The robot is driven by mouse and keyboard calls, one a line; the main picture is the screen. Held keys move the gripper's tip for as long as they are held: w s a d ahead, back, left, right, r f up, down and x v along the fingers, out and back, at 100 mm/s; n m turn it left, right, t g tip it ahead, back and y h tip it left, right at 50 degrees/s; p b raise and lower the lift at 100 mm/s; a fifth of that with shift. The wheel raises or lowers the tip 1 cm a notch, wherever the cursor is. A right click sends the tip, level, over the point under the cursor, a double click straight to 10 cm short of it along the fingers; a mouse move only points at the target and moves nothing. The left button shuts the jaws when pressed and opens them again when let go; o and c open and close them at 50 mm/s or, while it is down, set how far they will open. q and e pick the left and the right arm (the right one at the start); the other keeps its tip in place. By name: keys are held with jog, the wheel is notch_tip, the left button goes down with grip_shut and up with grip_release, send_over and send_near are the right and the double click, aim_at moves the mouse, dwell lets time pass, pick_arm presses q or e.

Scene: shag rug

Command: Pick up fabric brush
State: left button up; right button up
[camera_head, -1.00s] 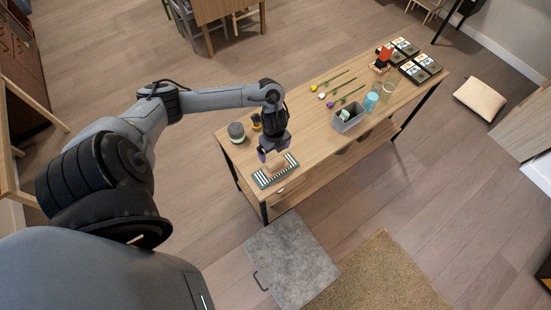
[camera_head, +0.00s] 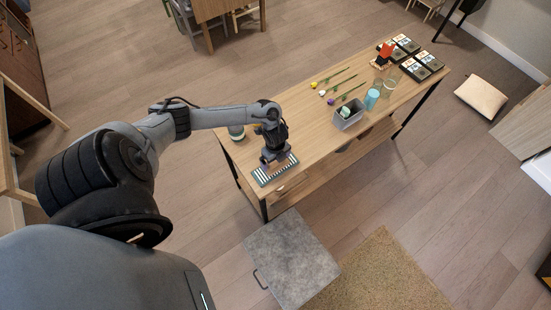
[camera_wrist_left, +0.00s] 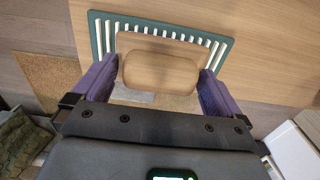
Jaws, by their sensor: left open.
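The fabric brush appears to be the light wooden, rounded block (camera_wrist_left: 160,72) in the left wrist view. It sits over a green-and-white striped mat or tray (camera_wrist_left: 100,32), which also shows at the table's near end in the head view (camera_head: 261,179). My left gripper (camera_head: 276,168) is directly above the striped piece and hides most of the block in the head view. In the left wrist view its purple fingers (camera_wrist_left: 157,88) are open, one on either side of the block. I see no clear grip on it. My right gripper is not in view.
The wooden table (camera_head: 310,125) holds a grey bin (camera_head: 349,115), a blue cup (camera_head: 371,100), flowers (camera_head: 328,90) and several dark boxes (camera_head: 413,68). A rounded pot (camera_head: 236,132) stands close behind my left arm. A grey-topped stool or cabinet (camera_head: 292,262) is below the near end.

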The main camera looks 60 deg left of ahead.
pick_arm(q)
jog(key=c, duration=0.9)
jog(key=shift+r, duration=0.1)
jog(key=shift+r, duration=0.6)
notch_tip(320, 180, up, 3)
jog(key=shift+f+p, duration=0.15)
jog(key=shift+p, duration=0.15)
jog(key=w+d+r+p, duration=0.2)
jog(key=w+d+r, duration=0.4)
jog(key=d, duration=0.4)
jog(key=shift+r, duration=0.5)
